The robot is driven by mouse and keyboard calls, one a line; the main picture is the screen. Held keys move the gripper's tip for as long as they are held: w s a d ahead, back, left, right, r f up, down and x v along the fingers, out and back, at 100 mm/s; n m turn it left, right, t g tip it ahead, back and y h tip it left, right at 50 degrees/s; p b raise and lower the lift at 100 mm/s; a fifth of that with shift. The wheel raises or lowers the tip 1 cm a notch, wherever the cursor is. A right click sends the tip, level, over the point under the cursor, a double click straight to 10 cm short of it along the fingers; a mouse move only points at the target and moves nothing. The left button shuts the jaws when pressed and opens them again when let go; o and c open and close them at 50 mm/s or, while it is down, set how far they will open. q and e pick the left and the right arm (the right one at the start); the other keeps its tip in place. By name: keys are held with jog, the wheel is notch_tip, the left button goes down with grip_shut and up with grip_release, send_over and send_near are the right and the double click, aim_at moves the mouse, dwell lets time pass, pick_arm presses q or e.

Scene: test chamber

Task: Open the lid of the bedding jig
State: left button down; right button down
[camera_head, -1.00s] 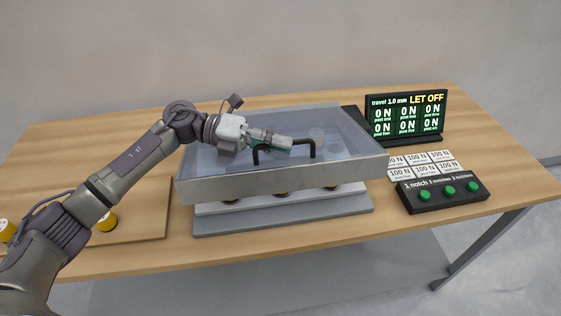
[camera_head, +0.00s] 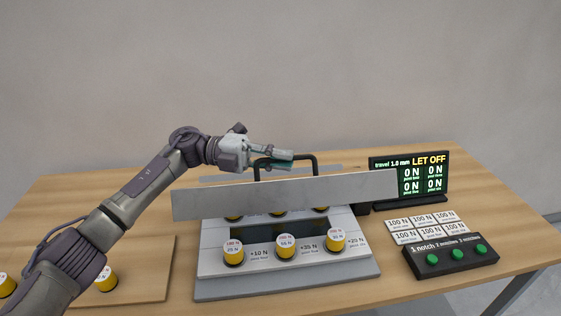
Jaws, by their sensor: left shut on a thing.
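The bedding jig's grey base (camera_head: 290,287) stands mid-table, with several yellow posts with white tops in it, such as the middle front one (camera_head: 285,246). Its lid (camera_head: 330,190) shows as a long grey front edge raised above the base, so a gap with the posts shows below it. A black bar handle (camera_head: 315,162) stands up behind that edge. My left gripper (camera_head: 285,160) is at the handle's left part, shut on it. The rear posts are partly hidden by the lid edge. My right gripper is not in view.
A black display (camera_head: 410,174) reading "travel 1.0 mm LET OFF" stands at the right. White 100 N cards (camera_head: 422,226) lie before it, then a black box with green buttons (camera_head: 455,257). A wooden board (camera_head: 150,270) with a yellow post (camera_head: 106,280) lies at the left.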

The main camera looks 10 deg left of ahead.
pick_arm(q)
jog(key=shift+w+r, duration=0.1)
jog(key=c, duration=1.2)
grip_release()
jog(key=shift+a, duration=0.1)
jog(key=a, duration=1.2)
jog(key=shift+w, duration=0.35)
jog(key=shift+d, duration=0.1)
